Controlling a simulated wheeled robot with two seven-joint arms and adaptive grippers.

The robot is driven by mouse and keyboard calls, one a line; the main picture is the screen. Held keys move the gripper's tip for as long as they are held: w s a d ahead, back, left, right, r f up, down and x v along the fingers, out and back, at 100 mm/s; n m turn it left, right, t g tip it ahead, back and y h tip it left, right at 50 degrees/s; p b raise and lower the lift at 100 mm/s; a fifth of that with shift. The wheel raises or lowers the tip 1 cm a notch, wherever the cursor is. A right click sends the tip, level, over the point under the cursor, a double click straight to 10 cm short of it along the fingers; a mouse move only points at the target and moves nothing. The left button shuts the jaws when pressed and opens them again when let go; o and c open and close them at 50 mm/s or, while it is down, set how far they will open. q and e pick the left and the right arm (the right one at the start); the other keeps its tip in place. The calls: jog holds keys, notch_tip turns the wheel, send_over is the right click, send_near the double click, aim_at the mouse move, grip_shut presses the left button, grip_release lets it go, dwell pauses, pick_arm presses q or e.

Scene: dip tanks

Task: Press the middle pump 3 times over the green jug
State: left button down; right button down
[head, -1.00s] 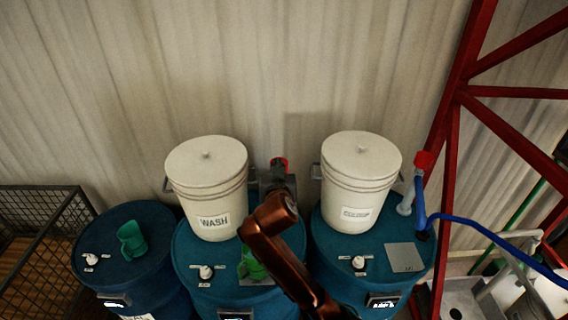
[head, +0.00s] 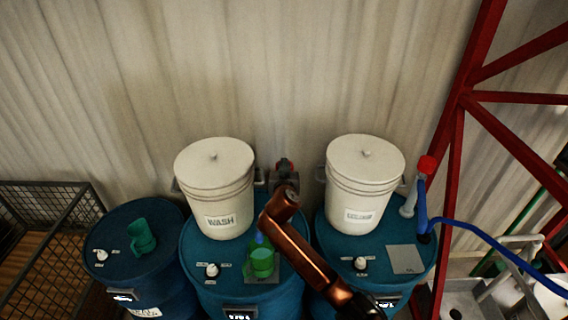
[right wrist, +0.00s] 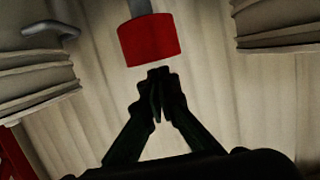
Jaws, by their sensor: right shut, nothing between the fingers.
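The middle pump shows in the head view as a red head (head: 281,163) behind the middle blue drum, partly hidden by my right gripper. In the right wrist view its red cap (right wrist: 148,40) sits on a grey stem. My right gripper (right wrist: 157,75) is shut and empty, its tips close to the cap's end face with a small gap visible. The green jug (head: 262,263) stands on a grey plate on the middle drum. A blue spout (head: 259,238) is just above it, partly hidden by my arm. My left gripper is not in view.
A white WASH bucket (head: 213,190) and another white bucket (head: 365,180) flank the middle pump. Another pump with a red head (head: 427,165) and blue hose stands at right. A teal jug (head: 141,236) is on the left drum. A red steel frame (head: 462,120) rises at right.

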jog(key=shift+f, duration=0.35)
jog(key=shift+f, duration=0.1)
notch_tip(320, 180, down, 4)
jog(key=b, duration=0.3)
jog(key=shift+r, duration=0.2)
